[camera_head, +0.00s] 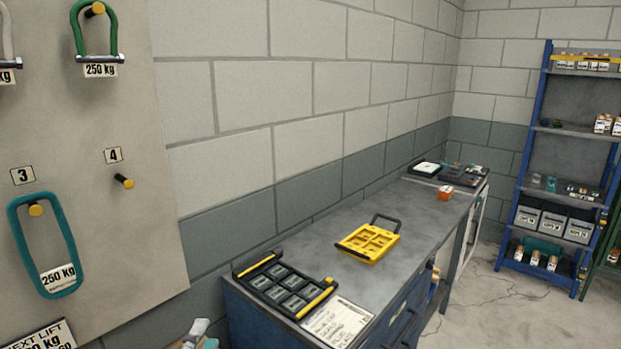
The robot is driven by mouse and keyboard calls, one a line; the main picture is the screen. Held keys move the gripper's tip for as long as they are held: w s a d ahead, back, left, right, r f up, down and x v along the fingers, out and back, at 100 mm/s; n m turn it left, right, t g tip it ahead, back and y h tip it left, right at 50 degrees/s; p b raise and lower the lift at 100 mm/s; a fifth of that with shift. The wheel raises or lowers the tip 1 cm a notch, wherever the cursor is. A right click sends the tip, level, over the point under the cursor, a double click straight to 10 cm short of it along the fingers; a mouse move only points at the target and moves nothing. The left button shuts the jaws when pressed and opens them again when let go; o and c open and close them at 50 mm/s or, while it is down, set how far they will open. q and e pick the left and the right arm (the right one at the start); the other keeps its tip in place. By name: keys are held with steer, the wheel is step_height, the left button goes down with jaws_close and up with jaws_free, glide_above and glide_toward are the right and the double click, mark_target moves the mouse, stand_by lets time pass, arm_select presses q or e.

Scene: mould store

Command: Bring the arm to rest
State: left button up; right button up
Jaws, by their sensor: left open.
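My right gripper is not in view. On the pale board (130,215) at left, a teal shackle (22,262) tagged 250 kg hangs on the peg marked 3. A green shackle (82,32) tagged 250 kg hangs above it. The peg (124,181) marked 4 is bare.
A workbench (400,265) runs along the block wall. A blue shelf rack (536,140) stands at far right. The floor between looks clear.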

arm_select(q)
steer(key=s+a+f+n+g+y, duration=0.4)
steer(key=s+f+n+g, duration=0.4)
steer(key=s+f+n, duration=0.4)
steer(key=s+d+f+n+g+h, duration=0.15)
steer(key=s+f+g, duration=0.25)
steer(key=s, duration=0.4)
steer(key=s+d+f+n+g+h, duration=0.1)
steer(key=s+d+f+n+g, duration=0.15)
steer(key=s, duration=0.45)
step_height(320, 180, down, 28)
steer(key=s+a+g, duration=0.1)
steer(key=s+g, duration=0.1)
steer(key=s+a+f+g, duration=0.1)
steer(key=s+a+f, duration=0.2)
steer(key=s+f, duration=1.2)
steer(key=shift+s+f+m+y, duration=0.15)
steer(key=shift+s+m+y, duration=0.25)
steer(key=shift+s, duration=0.1)
